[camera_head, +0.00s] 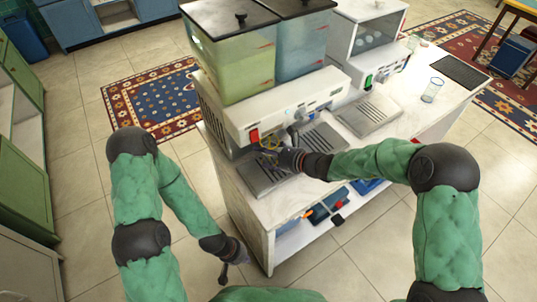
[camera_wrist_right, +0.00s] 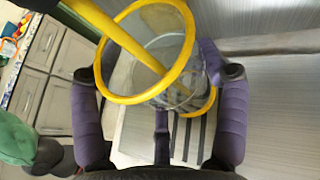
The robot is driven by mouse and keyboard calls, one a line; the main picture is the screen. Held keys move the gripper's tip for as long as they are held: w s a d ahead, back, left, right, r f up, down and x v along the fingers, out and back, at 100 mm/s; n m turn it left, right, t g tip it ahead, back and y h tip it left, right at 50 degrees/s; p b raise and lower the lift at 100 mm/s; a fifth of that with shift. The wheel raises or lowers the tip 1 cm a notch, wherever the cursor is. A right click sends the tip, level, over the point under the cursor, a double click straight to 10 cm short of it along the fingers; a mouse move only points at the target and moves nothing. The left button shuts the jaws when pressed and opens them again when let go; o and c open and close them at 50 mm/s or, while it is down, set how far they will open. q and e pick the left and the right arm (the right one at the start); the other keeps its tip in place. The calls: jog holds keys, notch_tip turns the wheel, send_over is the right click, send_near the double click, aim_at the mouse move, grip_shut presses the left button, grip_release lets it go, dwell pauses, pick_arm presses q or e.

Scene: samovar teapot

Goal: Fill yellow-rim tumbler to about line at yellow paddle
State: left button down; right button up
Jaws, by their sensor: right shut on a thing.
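The yellow-rim tumbler (camera_wrist_right: 188,52) is clear, with a thick yellow ring at its mouth, and fills the middle of the right wrist view. My right gripper (camera_wrist_right: 165,80) is shut around its sides; in the head view this gripper (camera_head: 277,155) is at the left dispenser above the drip tray. A yellow bar (camera_wrist_right: 105,25), apparently the yellow paddle, crosses the tumbler's mouth in the wrist view. I cannot make out a liquid level or fill line. My left gripper (camera_head: 228,272) hangs low beside the counter, too small to read its fingers.
The dispenser (camera_head: 285,115) carries a yellow-green tank (camera_head: 235,65) and a blue tank (camera_head: 303,45). Slotted drip trays (camera_head: 368,114) lie in front. A clear glass (camera_head: 432,90) and dark mat (camera_head: 460,71) are on the right counter.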

jog(key=shift+w+a, duration=0.2)
jog(key=shift+w, duration=0.1)
jog(key=shift+s+d, duration=0.1)
dwell(4.2)
jog(key=shift+s+d, duration=0.7)
jog(key=shift+s, duration=0.3)
jog(key=shift+s+d, duration=0.7)
jog(key=shift+s, duration=0.25)
jog(key=shift+s+d+p, duration=0.15)
jog(key=shift+s+d, duration=0.8)
jog(key=shift+s, duration=0.4)
jog(key=shift+s+d+p, duration=0.1)
jog(key=shift+s+d, duration=0.9)
jog(key=shift+s, duration=0.3)
jog(key=shift+s+d+p, duration=0.15)
jog(key=shift+s+d, duration=0.8)
jog(key=shift+s, duration=0.4)
